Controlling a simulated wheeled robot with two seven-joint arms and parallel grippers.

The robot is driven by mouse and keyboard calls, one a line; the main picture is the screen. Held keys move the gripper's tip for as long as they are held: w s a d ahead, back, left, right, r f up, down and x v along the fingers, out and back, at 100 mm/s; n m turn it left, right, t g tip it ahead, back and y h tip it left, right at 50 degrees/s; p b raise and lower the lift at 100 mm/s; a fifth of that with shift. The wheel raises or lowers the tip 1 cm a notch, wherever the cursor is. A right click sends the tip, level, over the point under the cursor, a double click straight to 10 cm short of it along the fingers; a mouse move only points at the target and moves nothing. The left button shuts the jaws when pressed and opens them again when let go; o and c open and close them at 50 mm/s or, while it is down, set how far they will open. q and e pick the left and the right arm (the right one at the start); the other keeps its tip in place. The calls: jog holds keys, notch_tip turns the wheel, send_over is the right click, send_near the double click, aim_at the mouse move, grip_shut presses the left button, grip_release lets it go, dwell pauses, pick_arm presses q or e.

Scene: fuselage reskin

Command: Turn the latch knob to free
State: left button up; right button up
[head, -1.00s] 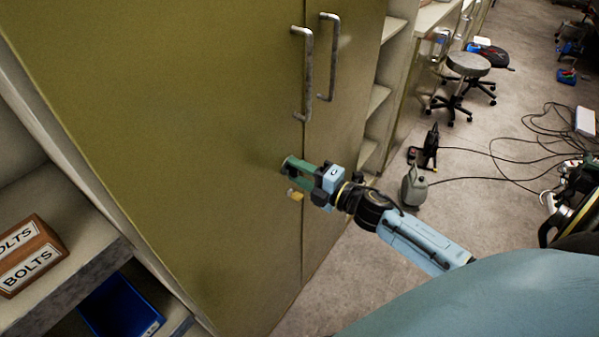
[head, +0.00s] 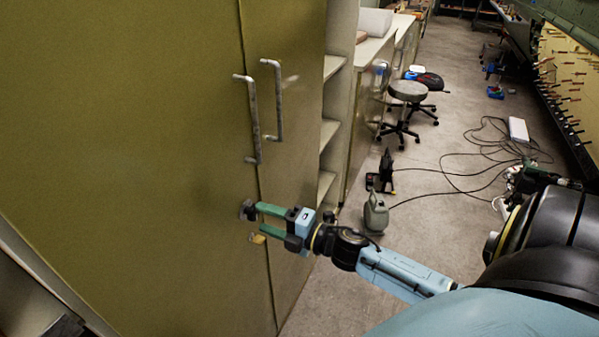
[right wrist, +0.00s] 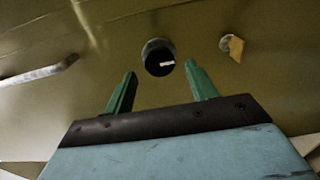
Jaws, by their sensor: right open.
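The latch knob (head: 247,210) is a small dark round knob on the olive cabinet door (head: 170,130), below the handles. In the right wrist view the black knob (right wrist: 158,57) has a white mark pointing roughly to the right. My right gripper (head: 271,224) has green fingers, spread open with nothing held. Its upper finger overlaps the knob's edge in the head view. In the right wrist view my right gripper (right wrist: 161,73) has one finger to each side below the knob, with the knob ahead of the tips. My left gripper is not in view.
A small brass-coloured piece (head: 257,239) sits on the door just below the knob and beside the lower finger. Two vertical metal handles (head: 253,120) stick out above.

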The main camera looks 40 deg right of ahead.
jog(key=b+v, duration=0.1)
jog(key=v, duration=0.9)
jog(key=shift+s, duration=0.15)
jog(key=s+d+f+m+g+h+b, duration=0.15)
jog(key=f+m, duration=0.25)
jog(key=f, duration=0.6)
jog(key=s+d+f+m+g+h+b, duration=0.1)
jog(key=s+f+m+g+h, duration=0.2)
jog(key=f, duration=0.8)
jog(key=s+d+f+m+g+h+b, duration=0.1)
jog(key=s+f+m+h, duration=0.2)
jog(key=f+m, duration=0.5)
jog(key=s+a+f+m+g+b, duration=0.1)
jog(key=s+a+f+g, duration=0.4)
jog(key=s+f, duration=0.7)
jog(key=s+a+f+m+g+b, duration=0.2)
jog(key=s+a+f+m+g, duration=0.2)
jog(key=s+a+f, duration=0.3)
jog(key=s+f+g, duration=0.1)
jog(key=s+f, duration=0.4)
jog(key=shift+s+a, duration=0.25)
jog(key=shift+s, duration=0.1)
jog(key=shift+f+y, duration=0.15)
jog(key=shift+y, duration=0.1)
jog(key=shift+c, duration=0.2)
